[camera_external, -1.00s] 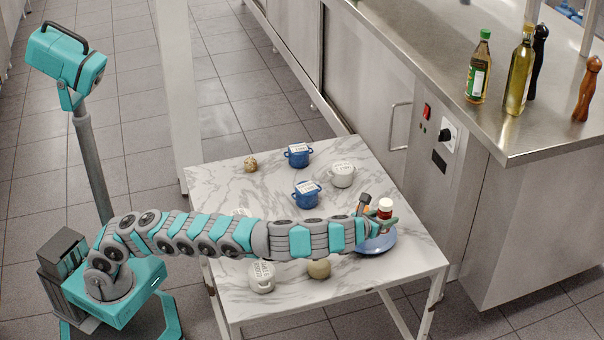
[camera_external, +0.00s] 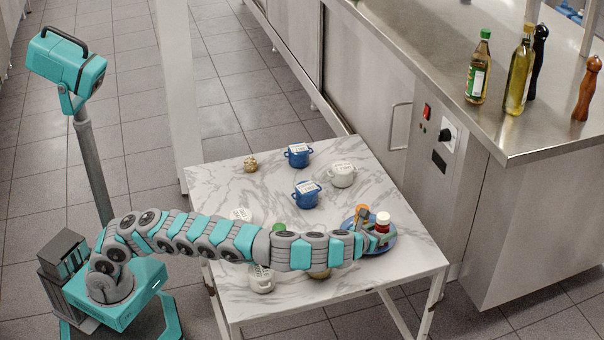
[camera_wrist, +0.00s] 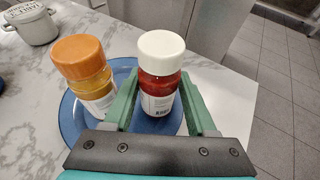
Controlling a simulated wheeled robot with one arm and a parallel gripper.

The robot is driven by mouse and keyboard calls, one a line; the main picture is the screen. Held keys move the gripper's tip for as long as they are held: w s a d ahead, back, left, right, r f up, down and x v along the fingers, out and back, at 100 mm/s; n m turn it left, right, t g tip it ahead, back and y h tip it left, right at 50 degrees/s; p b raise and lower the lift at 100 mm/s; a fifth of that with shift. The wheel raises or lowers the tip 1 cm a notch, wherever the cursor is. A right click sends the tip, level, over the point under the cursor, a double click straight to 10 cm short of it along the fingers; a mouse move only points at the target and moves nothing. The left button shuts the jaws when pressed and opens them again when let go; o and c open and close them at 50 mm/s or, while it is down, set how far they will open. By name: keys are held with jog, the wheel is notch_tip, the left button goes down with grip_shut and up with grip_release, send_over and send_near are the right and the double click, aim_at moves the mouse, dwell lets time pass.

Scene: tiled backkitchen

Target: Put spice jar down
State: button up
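The spice jar with a white cap and red contents (camera_external: 383,222) is upright at the near right corner of the marble table, over a blue plate (camera_external: 388,245). In the wrist view the jar (camera_wrist: 160,85) stands between the green fingers of my gripper (camera_wrist: 160,92), which press close on both its sides. My gripper is shut on it. Its base is low over the plate (camera_wrist: 68,122); I cannot tell whether it touches. A second jar with an orange cap (camera_wrist: 84,70) stands on the plate just left of it.
The marble table (camera_external: 420,262) also holds two blue pots (camera_external: 306,195), pale pots (camera_external: 342,176) and a small brown round object (camera_external: 250,164). A steel counter (camera_external: 470,125) with bottles stands to the right. The table's right edge is close to the plate.

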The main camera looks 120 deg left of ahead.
jog(key=o, duration=0.3)
jog(key=shift+o, duration=0.2)
jog(key=shift+r, duration=0.15)
jog(key=shift+r, duration=0.15)
jog(key=shift+d+r, duration=0.2)
jog(key=shift+d, duration=0.05)
jog(key=v, duration=1.1)
jog(key=shift+s+d, duration=0.15)
jog(key=shift+d, duration=0.1)
